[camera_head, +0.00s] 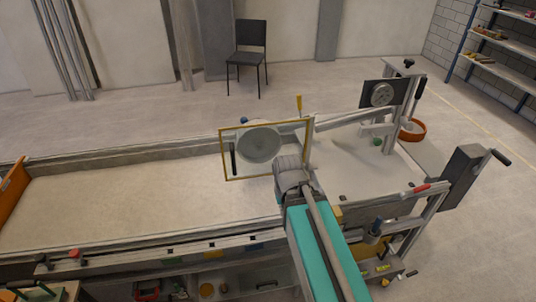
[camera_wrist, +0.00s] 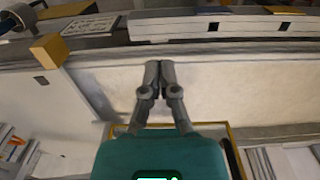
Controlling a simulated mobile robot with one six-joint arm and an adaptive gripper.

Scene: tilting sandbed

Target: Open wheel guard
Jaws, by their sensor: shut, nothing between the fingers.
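The wheel guard looks like a clear panel in a thin yellow frame (camera_head: 222,152), standing upright over the sandbed, with a dark vertical bar handle (camera_head: 233,162) at its left side. A pale round wheel or bowl (camera_head: 260,146) shows through it. Part of the yellow frame (camera_wrist: 235,150) also shows low in the wrist view, behind my gripper's body. My gripper (camera_wrist: 160,68) is shut and empty, its fingertips together over the pale bed. In the head view my wrist overlaps the guard's lower right corner and hides the fingers. Whether I touch the guard cannot be told.
The long sandbed (camera_head: 120,205) fills the left and middle. A dark panel with a dial (camera_head: 382,94), an orange bowl (camera_head: 412,130) and a crank box (camera_head: 462,178) stand at the right. A yellow block (camera_wrist: 48,50) sits at left in the wrist view.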

